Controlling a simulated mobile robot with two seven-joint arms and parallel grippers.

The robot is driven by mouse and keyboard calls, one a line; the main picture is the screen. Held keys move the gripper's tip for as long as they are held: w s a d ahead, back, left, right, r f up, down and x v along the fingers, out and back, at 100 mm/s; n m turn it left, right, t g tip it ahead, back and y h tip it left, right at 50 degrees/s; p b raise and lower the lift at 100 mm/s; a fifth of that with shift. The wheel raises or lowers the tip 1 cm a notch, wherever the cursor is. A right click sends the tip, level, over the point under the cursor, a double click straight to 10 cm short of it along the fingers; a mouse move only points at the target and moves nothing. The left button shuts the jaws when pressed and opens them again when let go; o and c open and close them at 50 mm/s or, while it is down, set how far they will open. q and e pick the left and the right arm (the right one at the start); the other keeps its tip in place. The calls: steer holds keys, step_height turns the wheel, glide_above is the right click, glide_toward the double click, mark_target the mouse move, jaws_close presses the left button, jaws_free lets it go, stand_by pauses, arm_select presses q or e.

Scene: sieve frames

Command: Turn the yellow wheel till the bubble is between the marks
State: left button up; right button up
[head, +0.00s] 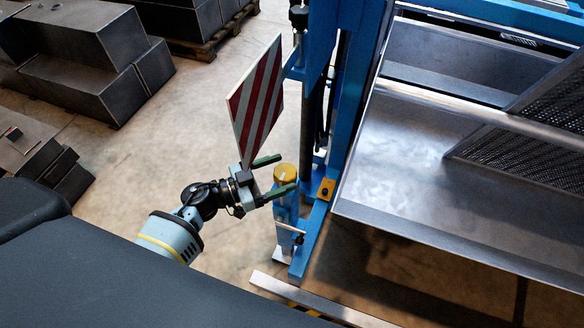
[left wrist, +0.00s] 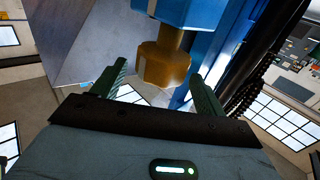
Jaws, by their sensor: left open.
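The yellow wheel (head: 285,172) sits on top of a short blue post beside the tall blue frame in the head view. A small pale mark shows on its top. My left gripper (head: 287,171) is open, with its dark green fingers on opposite sides of the wheel in the picture. In the left wrist view the wheel (left wrist: 164,64) shows between the fingers (left wrist: 159,71), with a gap on each side. I cannot tell how far the fingers reach around it. I cannot make out the bubble or its marks. My right gripper is out of view.
The blue frame (head: 356,110) rises close right of the wheel, with a small orange plate (head: 326,189) near its foot. A red-and-white striped board (head: 258,103) stands just behind my left gripper. A large metal tray (head: 440,222) fills the right. Dark metal boxes (head: 85,60) stand back left.

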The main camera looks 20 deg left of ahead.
mark_target(292, 169)
arm_select(q)
steer(key=shift+x, duration=1.95)
steer(key=shift+c, duration=0.3)
steer(key=c, duration=0.9)
steer(key=shift+m+g+h, duration=0.3)
steer(key=shift+m, duration=0.1)
